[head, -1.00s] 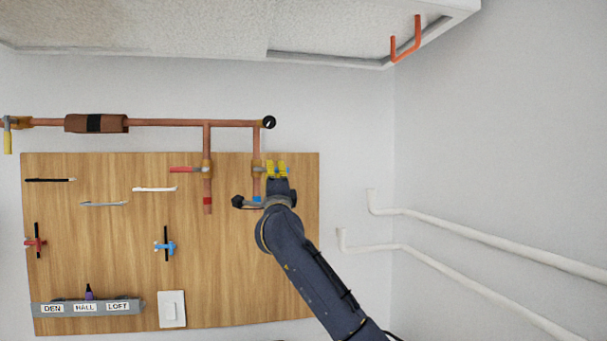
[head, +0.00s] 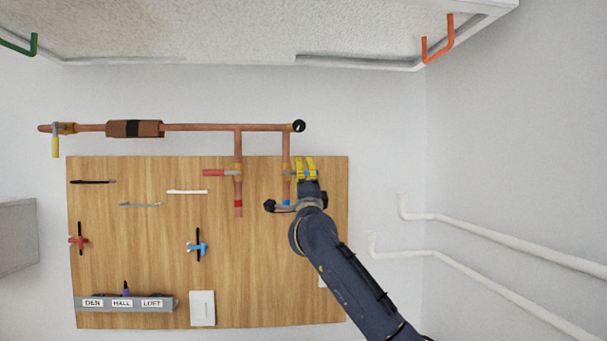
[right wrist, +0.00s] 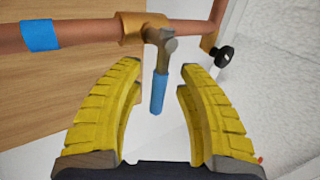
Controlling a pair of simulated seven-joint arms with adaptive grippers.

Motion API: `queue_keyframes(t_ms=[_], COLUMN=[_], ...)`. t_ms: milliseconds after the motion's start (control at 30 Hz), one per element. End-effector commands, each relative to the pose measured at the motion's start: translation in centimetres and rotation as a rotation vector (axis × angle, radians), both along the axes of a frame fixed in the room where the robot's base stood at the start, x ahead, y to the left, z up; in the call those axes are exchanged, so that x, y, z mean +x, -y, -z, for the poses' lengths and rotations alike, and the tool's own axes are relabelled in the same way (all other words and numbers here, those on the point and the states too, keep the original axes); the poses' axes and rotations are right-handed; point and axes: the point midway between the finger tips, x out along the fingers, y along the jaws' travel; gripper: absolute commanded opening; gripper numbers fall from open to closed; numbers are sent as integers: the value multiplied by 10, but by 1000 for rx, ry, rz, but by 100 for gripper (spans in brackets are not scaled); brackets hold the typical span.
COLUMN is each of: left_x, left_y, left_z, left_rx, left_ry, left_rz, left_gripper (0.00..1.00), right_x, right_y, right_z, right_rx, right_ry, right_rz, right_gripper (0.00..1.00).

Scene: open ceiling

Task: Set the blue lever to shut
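The blue lever (right wrist: 158,93) sits on a brass valve (right wrist: 134,27) on the copper branch pipe marked with a blue band (right wrist: 40,35). The lever stands across its pipe. In the head view that valve (head: 286,173) is on the right branch, and the lever points right into my right gripper (head: 307,169). In the right wrist view my right gripper (right wrist: 158,108) is open, with its yellow fingers on both sides of the blue handle and visible gaps to it. My left gripper is not in view.
A red lever (head: 214,173) on the neighbouring branch points left. A yellow-handled valve (head: 56,143) is at the far left of the top pipe. A wooden board (head: 150,270) lies behind, carrying hooks, small taps and a labelled box (head: 125,303). White pipes (head: 500,235) run at right.

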Motion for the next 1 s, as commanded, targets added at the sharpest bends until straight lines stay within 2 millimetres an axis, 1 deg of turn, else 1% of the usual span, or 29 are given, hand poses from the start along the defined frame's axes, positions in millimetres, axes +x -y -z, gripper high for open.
queue_keyframes(t_ms=[200, 367, 467, 800, 1000], left_x=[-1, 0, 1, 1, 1], left_y=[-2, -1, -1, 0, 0], left_z=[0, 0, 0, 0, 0], left_rx=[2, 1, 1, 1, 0], left_ry=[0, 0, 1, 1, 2], left_rz=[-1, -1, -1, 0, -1], left_gripper=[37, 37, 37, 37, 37], right_x=[-1, -8, -17, -62, -83], right_y=[0, 1, 1, 4, 6], right_z=[1, 6, 12, 42, 56], right_rx=[1, 2, 0, 1, 0], right_ry=[0, 0, 1, 0, 0], right_rz=[-1, -1, -1, -3, -1], right_gripper=[37, 37, 37, 37, 37])
